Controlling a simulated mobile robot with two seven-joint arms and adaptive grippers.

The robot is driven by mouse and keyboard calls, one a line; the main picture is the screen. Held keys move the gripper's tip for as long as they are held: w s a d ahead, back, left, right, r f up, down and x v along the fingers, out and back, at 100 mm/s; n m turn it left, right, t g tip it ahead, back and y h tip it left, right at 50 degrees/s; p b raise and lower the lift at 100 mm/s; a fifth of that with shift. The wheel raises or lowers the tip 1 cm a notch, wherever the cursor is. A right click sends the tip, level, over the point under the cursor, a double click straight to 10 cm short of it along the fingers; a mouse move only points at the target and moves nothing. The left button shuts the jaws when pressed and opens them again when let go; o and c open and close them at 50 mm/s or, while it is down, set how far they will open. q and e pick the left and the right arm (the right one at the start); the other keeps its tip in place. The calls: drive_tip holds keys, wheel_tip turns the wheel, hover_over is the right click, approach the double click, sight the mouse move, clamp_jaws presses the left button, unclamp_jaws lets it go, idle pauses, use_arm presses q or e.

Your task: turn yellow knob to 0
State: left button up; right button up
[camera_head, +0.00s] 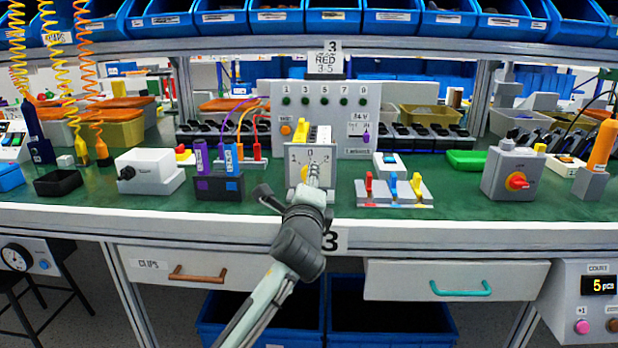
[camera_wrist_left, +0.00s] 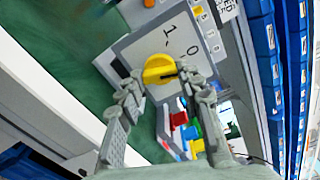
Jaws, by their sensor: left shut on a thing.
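The yellow knob (camera_head: 304,173) sits on the light grey face of a switch box (camera_head: 295,155) at the middle of the bench. In the head view my left gripper (camera_head: 314,177) covers part of the knob. In the left wrist view the yellow knob (camera_wrist_left: 158,69) lies between the fingertips of my left gripper (camera_wrist_left: 163,80), which is shut on it. The printed 1 and 0 show on the face beside the knob in that view. A dark mark shows on the knob, but its exact setting is hard to tell. My right gripper is not in view.
A panel (camera_head: 352,112) with numbered lights stands behind the switch box. A grey box with a red knob (camera_head: 514,172) stands farther right.

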use_arm(q)
drive_tip(key=shift+n+p, duration=0.3)
drive_tip(key=shift+n, duration=1.3)
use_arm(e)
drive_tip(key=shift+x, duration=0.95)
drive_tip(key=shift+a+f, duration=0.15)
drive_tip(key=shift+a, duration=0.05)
use_arm(q)
drive_tip(key=o, duration=1.2)
drive_tip(key=shift+c, duration=0.2)
drive_tip(key=shift+s, duration=0.1)
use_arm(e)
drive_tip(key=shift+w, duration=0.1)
use_arm(q)
drive_tip(key=s, duration=1.1)
drive_tip(key=shift+s+a, duration=0.3)
drive_tip(key=shift+s, duration=0.1)
